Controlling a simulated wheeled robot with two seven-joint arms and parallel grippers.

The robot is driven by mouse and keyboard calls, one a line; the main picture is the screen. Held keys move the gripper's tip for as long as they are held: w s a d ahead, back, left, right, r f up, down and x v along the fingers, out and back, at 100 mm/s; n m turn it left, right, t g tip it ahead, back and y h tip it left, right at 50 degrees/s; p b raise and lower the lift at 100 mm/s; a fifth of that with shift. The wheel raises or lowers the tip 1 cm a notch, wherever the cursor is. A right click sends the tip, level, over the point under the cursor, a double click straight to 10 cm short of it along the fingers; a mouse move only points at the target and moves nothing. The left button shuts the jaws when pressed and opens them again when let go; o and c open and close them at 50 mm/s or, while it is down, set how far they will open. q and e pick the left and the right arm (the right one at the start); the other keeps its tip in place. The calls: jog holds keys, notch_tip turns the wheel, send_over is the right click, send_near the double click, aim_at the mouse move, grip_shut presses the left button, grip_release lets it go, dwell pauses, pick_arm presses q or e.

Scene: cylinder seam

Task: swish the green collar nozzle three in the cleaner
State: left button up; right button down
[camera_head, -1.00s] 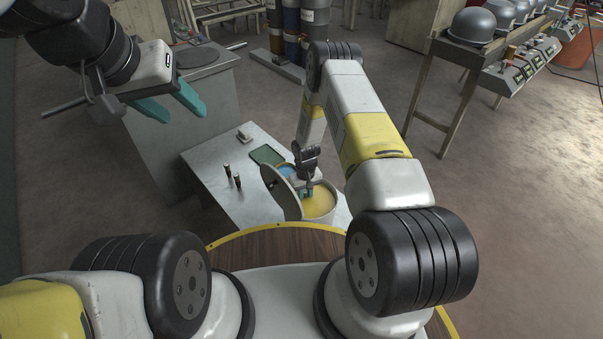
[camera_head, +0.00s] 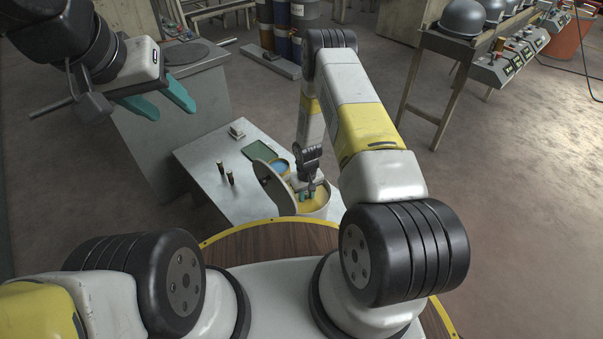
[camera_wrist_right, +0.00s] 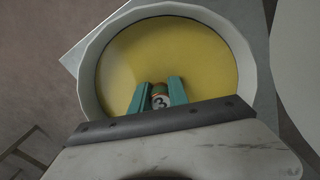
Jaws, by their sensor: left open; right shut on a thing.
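My right gripper (camera_wrist_right: 160,92) is shut on the nozzle (camera_wrist_right: 160,101), which shows a "3" label and a thin green band in the right wrist view. The nozzle is between the teal fingers, over or in the yellow cleaner (camera_wrist_right: 165,50) in a round pale pot (camera_wrist_right: 88,75). How deep its lower end sits is hidden. In the head view the right gripper (camera_head: 307,195) reaches down into the same pot (camera_head: 322,213) near the table's front right. My left gripper (camera_head: 158,99) is open and empty, raised high at the upper left, away from the table.
The metal table (camera_head: 200,157) also holds two dark upright nozzles (camera_head: 225,174), a green tray (camera_head: 257,149), a small white block (camera_head: 236,132) and a blue-filled container (camera_head: 279,166). A grey cabinet (camera_head: 165,135) is at left.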

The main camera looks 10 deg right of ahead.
jog(key=shift+w+a, duration=0.65)
jog(key=shift+w, duration=0.25)
jog(key=shift+w+a, duration=0.6)
jog(key=shift+w, duration=0.3)
jog(key=shift+s+d, duration=0.5)
jog(key=shift+s, duration=0.25)
jog(key=shift+s+d, duration=0.55)
jog(key=shift+s, duration=0.25)
jog(key=shift+s+d, duration=0.5)
jog(key=shift+s, duration=0.25)
jog(key=shift+w+a, duration=0.5)
jog(key=shift+w, duration=0.3)
jog(key=shift+w+a, duration=0.55)
jog(key=shift+w, duration=0.2)
jog(key=shift+w+a, duration=0.5)
jog(key=shift+w, duration=0.3)
jog(key=shift+s+d, duration=0.4)
jog(key=shift+s, duration=0.2)
jog(key=shift+s+d, duration=0.35)
jog(key=shift+s, duration=0.2)
notch_tip(320, 180, up, 12)
